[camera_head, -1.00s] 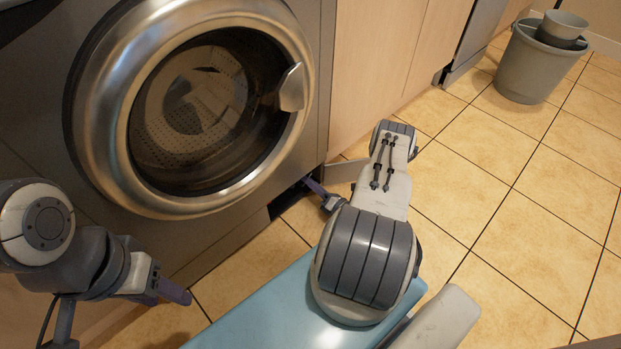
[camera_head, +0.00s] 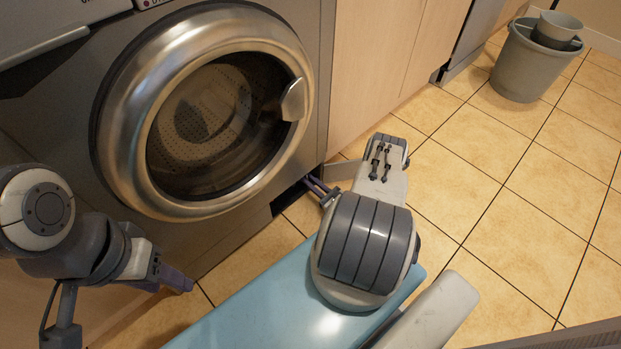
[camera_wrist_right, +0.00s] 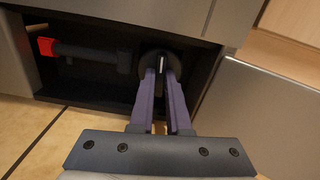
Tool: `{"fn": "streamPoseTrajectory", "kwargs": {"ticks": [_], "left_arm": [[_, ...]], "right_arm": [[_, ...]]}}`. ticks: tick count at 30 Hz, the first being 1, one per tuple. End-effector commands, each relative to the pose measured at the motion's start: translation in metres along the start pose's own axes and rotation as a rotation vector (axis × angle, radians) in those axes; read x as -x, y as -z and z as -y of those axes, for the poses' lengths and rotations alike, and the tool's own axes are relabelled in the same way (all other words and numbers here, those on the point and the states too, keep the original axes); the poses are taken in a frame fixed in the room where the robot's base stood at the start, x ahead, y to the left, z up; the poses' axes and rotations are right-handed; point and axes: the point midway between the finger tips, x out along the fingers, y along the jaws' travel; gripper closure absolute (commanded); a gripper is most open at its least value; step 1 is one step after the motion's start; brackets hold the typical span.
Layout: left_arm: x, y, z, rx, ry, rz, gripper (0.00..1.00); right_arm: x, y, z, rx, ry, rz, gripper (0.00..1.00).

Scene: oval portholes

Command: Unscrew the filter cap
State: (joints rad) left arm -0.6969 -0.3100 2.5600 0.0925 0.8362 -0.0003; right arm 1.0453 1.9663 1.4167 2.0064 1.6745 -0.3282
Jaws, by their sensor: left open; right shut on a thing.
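The filter cap (camera_wrist_right: 160,62) is a dark round cap with a light ridge, inside the dark recess (camera_wrist_right: 100,92) at the bottom of the washing machine. In the right wrist view my right gripper (camera_wrist_right: 161,78) has its two purple fingers at the cap, shut on its ridge. In the head view my right gripper (camera_head: 318,187) reaches into the recess (camera_head: 288,197), and the cap is hidden there. My left gripper (camera_head: 178,278) is open and empty, low in front of the machine at the left.
The washing machine (camera_head: 240,190) has its round door shut. The open filter flap (camera_wrist_right: 255,120) stands right of the recess. A pipe with a red end (camera_wrist_right: 47,47) lies left of the cap. A grey bucket (camera_head: 530,65) stands far right on clear tiled floor.

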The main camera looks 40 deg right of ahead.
Motion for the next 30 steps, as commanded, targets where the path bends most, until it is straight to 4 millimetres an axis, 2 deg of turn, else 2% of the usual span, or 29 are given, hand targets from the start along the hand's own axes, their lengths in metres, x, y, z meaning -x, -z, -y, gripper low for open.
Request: {"fn": "streamPoseTrajectory", "kwargs": {"ticks": [3,30], "left_arm": [[0.009,0.001,-0.001,0.0,0.0,0.0,0.5],[0.051,0.003,-0.004,0.0,0.0,0.0,0.5]], "right_arm": [[0.0,-0.002,0.0,0.111,0.001,-0.001,1.0],[0.0,-0.002,0.0,0.961,0.0,-0.002,1.0]]}}
